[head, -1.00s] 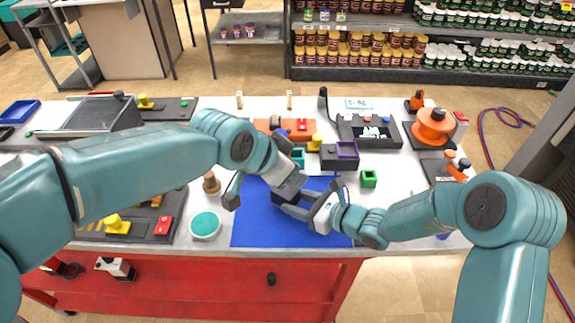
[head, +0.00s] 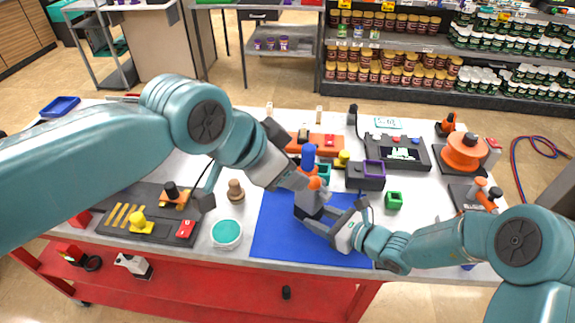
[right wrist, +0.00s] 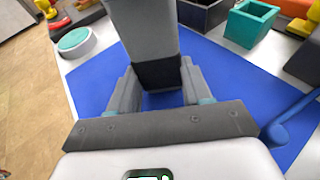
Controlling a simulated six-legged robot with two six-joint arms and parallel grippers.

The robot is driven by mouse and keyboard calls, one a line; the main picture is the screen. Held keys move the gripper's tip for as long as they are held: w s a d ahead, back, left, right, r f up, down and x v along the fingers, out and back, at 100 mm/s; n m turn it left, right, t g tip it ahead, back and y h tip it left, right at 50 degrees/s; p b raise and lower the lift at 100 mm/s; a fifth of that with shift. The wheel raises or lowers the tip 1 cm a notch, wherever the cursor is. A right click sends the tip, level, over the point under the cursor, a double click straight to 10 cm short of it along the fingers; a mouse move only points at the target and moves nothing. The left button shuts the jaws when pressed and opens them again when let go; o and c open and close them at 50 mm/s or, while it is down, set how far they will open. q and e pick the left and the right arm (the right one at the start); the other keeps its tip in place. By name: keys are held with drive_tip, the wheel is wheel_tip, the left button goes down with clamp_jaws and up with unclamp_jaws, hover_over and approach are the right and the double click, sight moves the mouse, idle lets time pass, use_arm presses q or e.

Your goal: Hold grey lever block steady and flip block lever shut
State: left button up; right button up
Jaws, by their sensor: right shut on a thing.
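The grey lever block (head: 306,210) is on the blue mat, small and partly covered by both grippers in the head view. My right gripper (head: 310,222) is shut on its lower part from the right. In the right wrist view the fingers (right wrist: 152,98) stand on both sides of a dark lower part (right wrist: 158,72), with a tall grey part above it. My left gripper (head: 303,186) comes down from the upper left, its tip right at the block's top. Its fingers are too hidden to tell their opening. I cannot make out the lever's angle.
The blue mat (head: 275,235) has free room around the block. A teal-topped round tin (head: 226,233) and a wooden peg (head: 236,190) stand to the left. A blue and orange upright piece (head: 308,155) shows behind my left gripper.

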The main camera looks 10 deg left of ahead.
drive_tip(key=o, duration=0.9)
drive_tip(key=shift+c, duration=0.2)
